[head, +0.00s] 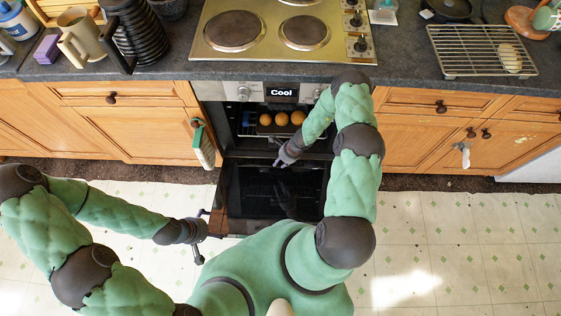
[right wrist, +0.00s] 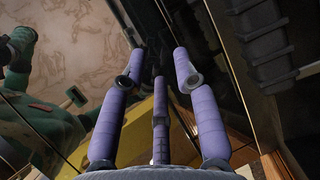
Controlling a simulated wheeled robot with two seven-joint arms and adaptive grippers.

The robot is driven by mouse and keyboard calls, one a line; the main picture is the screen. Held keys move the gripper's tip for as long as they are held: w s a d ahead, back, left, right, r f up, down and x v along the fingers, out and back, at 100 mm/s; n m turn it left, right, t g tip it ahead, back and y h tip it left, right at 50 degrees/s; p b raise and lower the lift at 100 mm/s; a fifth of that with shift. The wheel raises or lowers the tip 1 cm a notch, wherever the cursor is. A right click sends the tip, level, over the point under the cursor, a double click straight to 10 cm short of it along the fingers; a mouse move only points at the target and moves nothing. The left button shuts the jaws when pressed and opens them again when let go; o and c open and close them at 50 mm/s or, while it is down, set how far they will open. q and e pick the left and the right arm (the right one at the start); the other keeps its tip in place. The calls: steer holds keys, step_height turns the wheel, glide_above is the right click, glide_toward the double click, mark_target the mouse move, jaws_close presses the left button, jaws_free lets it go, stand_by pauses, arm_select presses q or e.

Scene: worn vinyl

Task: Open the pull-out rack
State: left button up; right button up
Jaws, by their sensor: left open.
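In the head view, the oven's pull-out rack (head: 256,131) sits inside the oven cavity with several round orange-brown items (head: 281,118) on it. The oven door (head: 250,195) is folded down open. My right gripper (head: 278,162) is in front of the cavity, below the rack and above the door, apart from the rack. In the right wrist view, the right gripper's purple fingers (right wrist: 159,65) are spread with nothing between them. My left gripper (head: 199,237) is open and empty, just left of the door's front corner. My right arm covers the right part of the cavity.
A hob (head: 285,30) lies in the counter above the oven. A towel (head: 203,146) hangs on the cabinet to the left. A wire cooling rack (head: 480,50) stands on the counter at right. The floor (head: 450,240) at right is clear.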

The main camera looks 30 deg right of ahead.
steer(key=o, duration=0.4)
steer(key=v, duration=1.2)
steer(key=shift+s, duration=0.1)
steer(key=shift+c, duration=0.3)
